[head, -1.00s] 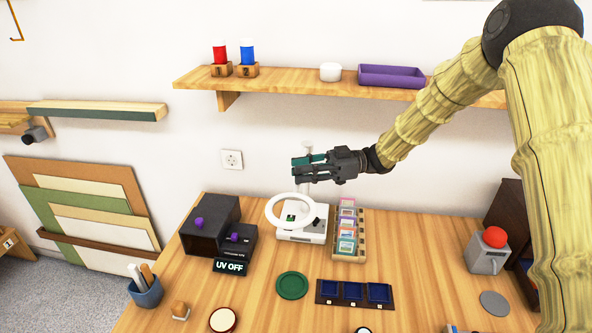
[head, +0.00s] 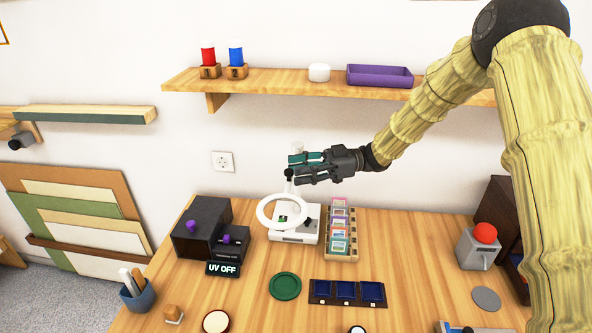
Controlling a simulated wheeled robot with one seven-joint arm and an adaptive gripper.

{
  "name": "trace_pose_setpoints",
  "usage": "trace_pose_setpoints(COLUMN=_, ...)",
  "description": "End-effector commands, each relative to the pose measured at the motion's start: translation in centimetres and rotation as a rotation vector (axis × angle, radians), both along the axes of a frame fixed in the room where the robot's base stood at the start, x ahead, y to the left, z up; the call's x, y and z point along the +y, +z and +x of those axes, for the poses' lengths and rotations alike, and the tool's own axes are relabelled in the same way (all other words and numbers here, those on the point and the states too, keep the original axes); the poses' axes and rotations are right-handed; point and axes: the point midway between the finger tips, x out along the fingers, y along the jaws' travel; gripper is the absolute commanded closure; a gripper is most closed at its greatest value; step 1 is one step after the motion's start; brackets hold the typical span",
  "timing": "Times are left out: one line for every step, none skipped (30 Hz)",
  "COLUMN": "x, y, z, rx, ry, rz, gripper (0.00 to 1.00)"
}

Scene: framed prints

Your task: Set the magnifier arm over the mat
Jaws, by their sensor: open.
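The magnifier is a white ring (head: 282,211) on an arm above a white base (head: 310,228) at the back of the table. A dark joint (head: 289,173) shows at the upper end of its arm, beside my fingertips. The ring hangs over the front left of the base. A round green mat (head: 285,286) lies flat on the table in front of the base, clear of the ring. My gripper (head: 296,168) is open, its teal-tipped fingers pointing left around the top of the magnifier's post. The fingers hide part of the post, and I cannot tell whether they touch it.
A rack of coloured slides (head: 340,232) stands right of the base. A black box (head: 200,228) and UV OFF sign (head: 223,269) are left. A dark three-well tray (head: 346,293) lies right of the mat. A wooden shelf (head: 290,84) runs above my gripper.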

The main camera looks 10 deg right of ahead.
Motion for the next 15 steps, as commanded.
trace_pose_setpoints(x=-0.9, y=0.0, z=0.2, rx=0.0, ry=-0.002, rz=0.0, gripper=0.58)
trace_pose_setpoints(x=-1.4, y=-0.1, z=0.2, rx=0.0, ry=-0.002, rz=-0.001, gripper=0.58)
trace_pose_setpoints(x=-2.0, y=-0.1, z=0.4, rx=0.0, ry=-0.002, rz=-0.001, gripper=0.58)
trace_pose_setpoints(x=-2.6, y=0.0, z=0.5, rx=-0.001, ry=-0.002, rz=-0.001, gripper=0.58)
trace_pose_setpoints(x=-3.2, y=0.0, z=0.6, rx=0.0, ry=-0.002, rz=-0.001, gripper=0.58)
trace_pose_setpoints(x=-3.9, y=-0.1, z=0.7, rx=0.0, ry=-0.002, rz=-0.002, gripper=0.58)
trace_pose_setpoints(x=-4.4, y=-0.1, z=0.8, rx=0.0, ry=-0.001, rz=-0.001, gripper=0.58)
trace_pose_setpoints(x=-5.0, y=0.0, z=0.9, rx=0.0, ry=-0.001, rz=-0.001, gripper=0.58)
trace_pose_setpoints(x=-5.7, y=0.0, z=1.0, rx=0.0, ry=-0.002, rz=-0.002, gripper=0.58)
trace_pose_setpoints(x=-6.3, y=0.0, z=1.1, rx=0.0, ry=-0.002, rz=-0.001, gripper=0.58)
trace_pose_setpoints(x=-6.8, y=0.0, z=1.2, rx=0.0, ry=-0.002, rz=0.0, gripper=0.58)
trace_pose_setpoints(x=-7.4, y=0.0, z=1.3, rx=0.0, ry=-0.002, rz=0.0, gripper=0.58)
trace_pose_setpoints(x=-7.8, y=0.0, z=1.4, rx=0.0, ry=-0.002, rz=-0.001, gripper=0.58)
trace_pose_setpoints(x=-8.2, y=0.0, z=1.5, rx=0.0, ry=-0.002, rz=-0.001, gripper=0.58)
trace_pose_setpoints(x=-8.7, y=0.0, z=1.6, rx=0.0, ry=-0.002, rz=0.0, gripper=0.58)
